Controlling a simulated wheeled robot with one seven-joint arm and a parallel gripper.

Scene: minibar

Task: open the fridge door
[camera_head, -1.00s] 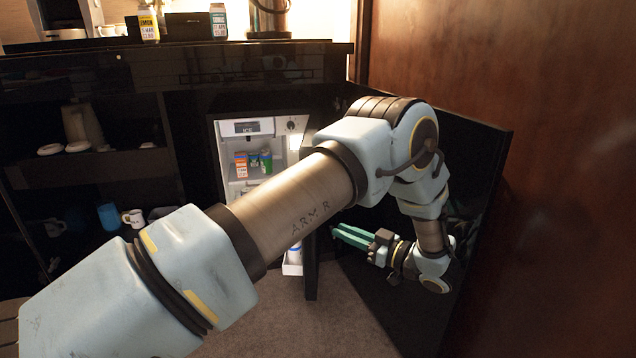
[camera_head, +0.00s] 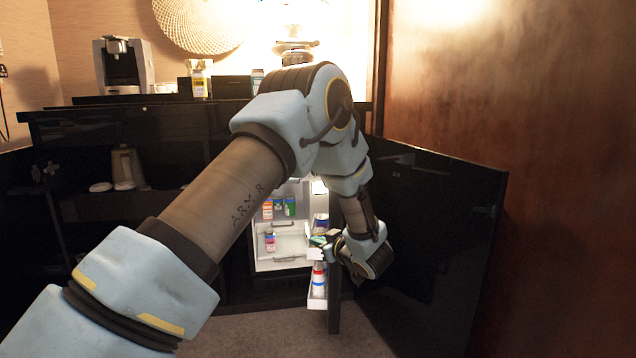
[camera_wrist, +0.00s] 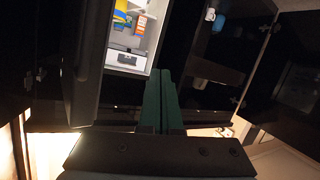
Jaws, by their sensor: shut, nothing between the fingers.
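The fridge (camera_head: 283,263) is a white-lined compartment in the black cabinet, with cans and small cartons on its shelves. Its door (camera_head: 334,305) stands open and shows nearly edge-on, with a white inner rack (camera_head: 317,303) of bottles on its left face. My gripper (camera_head: 316,241) is at the upper part of this door, its green fingers pointing left toward the fridge's inside; whether they touch the door I cannot tell. In the wrist view the fingers (camera_wrist: 163,98) are together and empty, with the lit fridge interior (camera_wrist: 128,59) beyond them. My arm hides part of the fridge.
A large black panel (camera_head: 435,240) stands swung out at the right, beside a brown wooden wall (camera_head: 560,200). Open dark shelves with a jug (camera_head: 127,166) are at the left. A coffee machine (camera_head: 123,66) stands on the counter. Carpet (camera_head: 270,335) below is clear.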

